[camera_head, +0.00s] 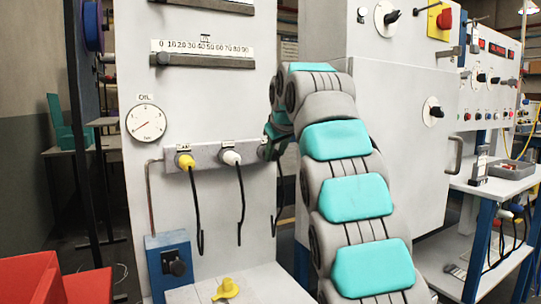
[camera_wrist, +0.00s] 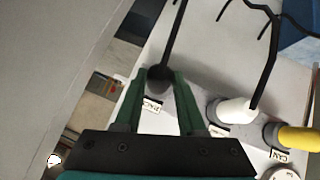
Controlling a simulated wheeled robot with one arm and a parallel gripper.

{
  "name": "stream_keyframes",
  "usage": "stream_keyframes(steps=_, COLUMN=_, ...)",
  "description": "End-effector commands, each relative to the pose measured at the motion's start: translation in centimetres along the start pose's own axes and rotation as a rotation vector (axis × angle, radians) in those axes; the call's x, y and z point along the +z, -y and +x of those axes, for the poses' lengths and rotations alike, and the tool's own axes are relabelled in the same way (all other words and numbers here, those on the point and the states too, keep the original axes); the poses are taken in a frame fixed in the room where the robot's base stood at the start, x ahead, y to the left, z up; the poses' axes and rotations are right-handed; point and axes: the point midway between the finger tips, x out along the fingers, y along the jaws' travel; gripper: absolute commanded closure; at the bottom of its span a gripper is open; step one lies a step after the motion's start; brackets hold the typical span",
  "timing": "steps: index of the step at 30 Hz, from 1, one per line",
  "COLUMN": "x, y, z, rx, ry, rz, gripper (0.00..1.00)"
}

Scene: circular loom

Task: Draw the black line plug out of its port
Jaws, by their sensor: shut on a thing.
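The black line plug (camera_wrist: 159,84) is between the green fingertips of my gripper (camera_wrist: 160,78) in the wrist view, with its black cable running up from it. A small label lies just below it. In the head view my gripper (camera_head: 272,143) is at the right end of the grey port bar (camera_head: 208,158) and covers most of the plug. My gripper is shut on the black plug. I cannot tell how deep the plug sits in its port, as the fingers hide it.
The white plug (camera_head: 231,157) and yellow plug (camera_head: 185,161) sit in the same bar to the left, their black cables hanging down. A yellow knob (camera_head: 226,289) is on the ledge below. A blue box (camera_head: 168,262) stands at lower left. The grey cabinet (camera_head: 400,110) rises at right.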

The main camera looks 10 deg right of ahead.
Motion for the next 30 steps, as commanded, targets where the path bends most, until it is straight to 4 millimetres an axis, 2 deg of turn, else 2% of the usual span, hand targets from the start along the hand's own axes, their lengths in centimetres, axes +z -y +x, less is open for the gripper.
stream_keyframes(steps=20, x=1.0, y=0.1, z=-1.0, rx=0.000, ry=-0.001, rz=0.000, gripper=1.00)
stream_keyframes(steps=30, x=2.7, y=0.1, z=-2.6, rx=0.001, ry=-0.002, rz=-0.001, gripper=1.00)
